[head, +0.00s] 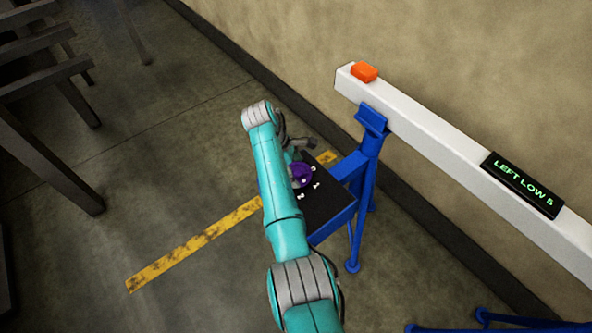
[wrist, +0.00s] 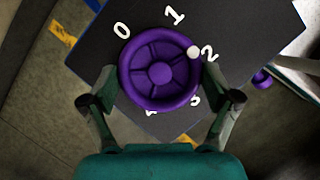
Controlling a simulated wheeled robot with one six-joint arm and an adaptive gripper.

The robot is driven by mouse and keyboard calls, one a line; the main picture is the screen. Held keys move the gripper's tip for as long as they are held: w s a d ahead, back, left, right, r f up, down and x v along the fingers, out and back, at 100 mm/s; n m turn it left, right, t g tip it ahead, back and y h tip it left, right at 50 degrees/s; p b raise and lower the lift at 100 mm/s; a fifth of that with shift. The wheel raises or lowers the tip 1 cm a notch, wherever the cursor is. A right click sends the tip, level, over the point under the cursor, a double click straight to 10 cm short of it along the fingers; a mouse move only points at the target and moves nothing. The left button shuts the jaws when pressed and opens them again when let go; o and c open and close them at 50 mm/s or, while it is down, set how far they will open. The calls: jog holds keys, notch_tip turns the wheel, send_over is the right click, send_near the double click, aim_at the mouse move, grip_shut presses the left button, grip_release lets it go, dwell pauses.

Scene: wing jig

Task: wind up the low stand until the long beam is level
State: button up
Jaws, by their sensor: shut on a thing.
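The long white beam (head: 430,140) runs along the wall on a blue stand (head: 368,160) near its left end. Its black display (head: 522,184) reads "LEFT LOW 5" in green. A purple handwheel (head: 301,174) sits on the stand's dark panel (head: 325,208). In the wrist view the handwheel (wrist: 160,95) fills the space between the fingers of my gripper (wrist: 160,82), which is shut on its rim. The wheel's white knob (wrist: 194,52) points at the white "2" on the panel (wrist: 240,85). The lower digits are partly hidden by the wheel and fingers.
An orange block (head: 364,72) lies on the beam's left end. Blue legs (head: 500,322) show at the bottom right. Dark bench-like frames (head: 45,75) stand at the left. A yellow floor stripe (head: 195,243) crosses open floor. Another purple piece (wrist: 261,78) shows right of the panel.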

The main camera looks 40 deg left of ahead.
jog(key=shift+m+g, duration=0.7)
jog(key=shift+m, duration=1.1)
jog(key=o, duration=0.9)
jog(key=shift+a+r, duration=0.1)
jog(key=w+v, duration=0.1)
jog(key=v, duration=1)
jog(key=shift+s+a+r, duration=0.3)
jog(key=shift+s, duration=0.15)
